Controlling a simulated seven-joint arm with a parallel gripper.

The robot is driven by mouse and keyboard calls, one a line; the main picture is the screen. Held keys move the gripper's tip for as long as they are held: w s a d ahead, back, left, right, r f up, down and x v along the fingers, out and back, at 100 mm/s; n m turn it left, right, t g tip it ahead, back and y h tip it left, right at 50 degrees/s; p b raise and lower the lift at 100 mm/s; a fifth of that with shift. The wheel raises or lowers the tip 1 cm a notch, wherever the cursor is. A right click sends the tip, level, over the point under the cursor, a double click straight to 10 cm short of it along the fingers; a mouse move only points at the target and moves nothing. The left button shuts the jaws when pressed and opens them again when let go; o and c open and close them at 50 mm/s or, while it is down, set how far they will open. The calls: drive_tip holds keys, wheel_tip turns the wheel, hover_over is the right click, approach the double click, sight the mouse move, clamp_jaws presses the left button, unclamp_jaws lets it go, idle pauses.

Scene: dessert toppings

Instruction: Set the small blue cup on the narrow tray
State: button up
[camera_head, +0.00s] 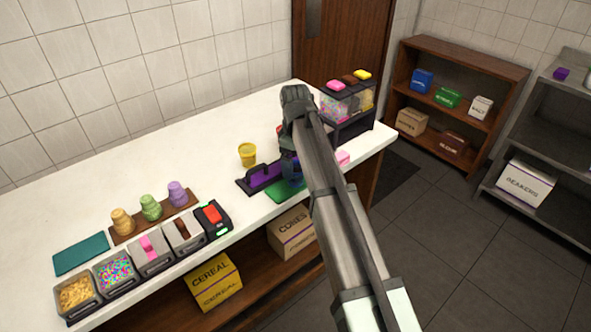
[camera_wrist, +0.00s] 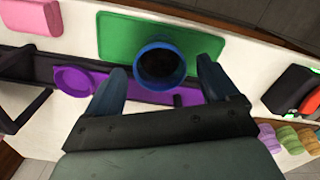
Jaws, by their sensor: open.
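The small blue cup (camera_wrist: 163,64), round with a dark inside, shows in the wrist view at the near edge of the green mat (camera_wrist: 118,40). My gripper (camera_wrist: 160,68) is open, with one dark blue finger on each side of the cup. I cannot tell whether either finger touches it. The narrow tray, dark with a purple inside (camera_wrist: 193,97), runs beside the mat, partly hidden by my fingers and the cup. A round purple piece (camera_wrist: 78,80) sits at the tray. In the head view the tray (camera_head: 246,184) lies left of my gripper (camera_head: 291,170), and my arm hides most of the cup.
A yellow cup (camera_head: 247,154) stands behind the tray. A clear topping case (camera_head: 348,103) stands at the counter's far right. Topping bins (camera_head: 115,273) and a brown board (camera_head: 126,235) with three coloured cups are at the left. The counter's back left is clear.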

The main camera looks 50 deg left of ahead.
wheel_tip(320, 180, up, 8)
idle(0.4)
